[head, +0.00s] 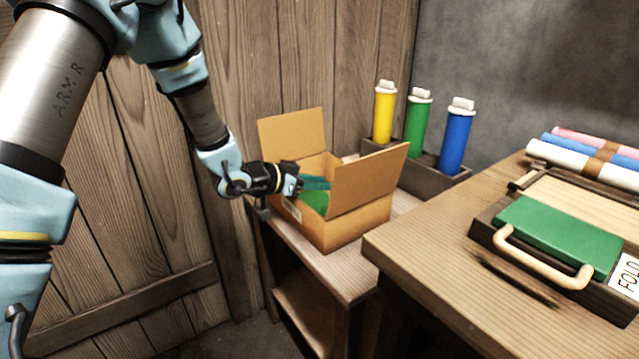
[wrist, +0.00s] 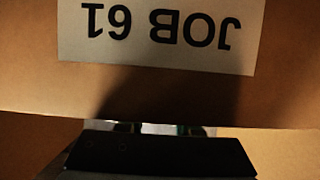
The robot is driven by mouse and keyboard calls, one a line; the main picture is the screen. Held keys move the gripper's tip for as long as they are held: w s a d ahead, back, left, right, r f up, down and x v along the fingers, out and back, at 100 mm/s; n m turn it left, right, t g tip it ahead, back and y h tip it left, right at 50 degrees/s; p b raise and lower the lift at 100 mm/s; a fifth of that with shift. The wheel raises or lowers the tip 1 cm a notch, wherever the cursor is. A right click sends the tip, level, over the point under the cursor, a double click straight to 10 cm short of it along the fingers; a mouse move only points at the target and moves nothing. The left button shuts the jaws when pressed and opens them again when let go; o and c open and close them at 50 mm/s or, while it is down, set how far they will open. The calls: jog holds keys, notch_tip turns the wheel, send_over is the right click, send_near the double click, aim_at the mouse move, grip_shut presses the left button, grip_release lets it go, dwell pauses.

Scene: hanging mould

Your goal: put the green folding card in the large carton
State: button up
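The open cardboard carton (head: 361,226) stands on a low wooden shelf in the head view, with its flaps raised. A green piece, seemingly the folding card (head: 313,201), shows inside it, partly hidden by the carton wall, a flap and my gripper. My gripper (head: 301,184) reaches over the carton's left side, its front end at the green piece. A darker teal strip lies just beyond the gripper; I cannot tell what it is. In the wrist view, the carton's wall (wrist: 35,85) with an upside-down "JOB 61" label fills most of the picture. The fingertips are not clear.
Behind the carton, a wooden rack (head: 416,176) holds yellow, green and blue cylinders. At the right, a wooden bench (head: 420,245) bears a green-topped folding tool (head: 560,236) with a curved handle, and colored rolls (head: 590,160). A raised flap (head: 368,178) stands right of my gripper.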

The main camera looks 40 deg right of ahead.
jog(key=shift+r, duration=0.1)
jog(key=shift+r, duration=0.3)
jog(key=shift+r+p, duration=0.55)
jog(key=s+f+v, duration=0.1)
jog(key=v, duration=1.1)
jog(key=w+a+n+t+y, duration=0.45)
jog(key=w+a, duration=0.25)
jog(key=a, duration=0.4)
jog(key=w+a+n+t+y, duration=0.4)
jog(key=w+a, duration=0.3)
jog(key=a, duration=0.4)
jog(key=s+a+n+g+y, duration=0.4)
jog(key=s+a+n+g, duration=0.2)
jog(key=s+a+n, duration=0.3)
jog(key=s+a, duration=0.4)
jog(key=a, duration=0.4)
jog(key=shift+s+r+y, duration=0.15)
jog(key=shift+s+y, duration=0.2)
jog(key=shift+s, duration=0.05)
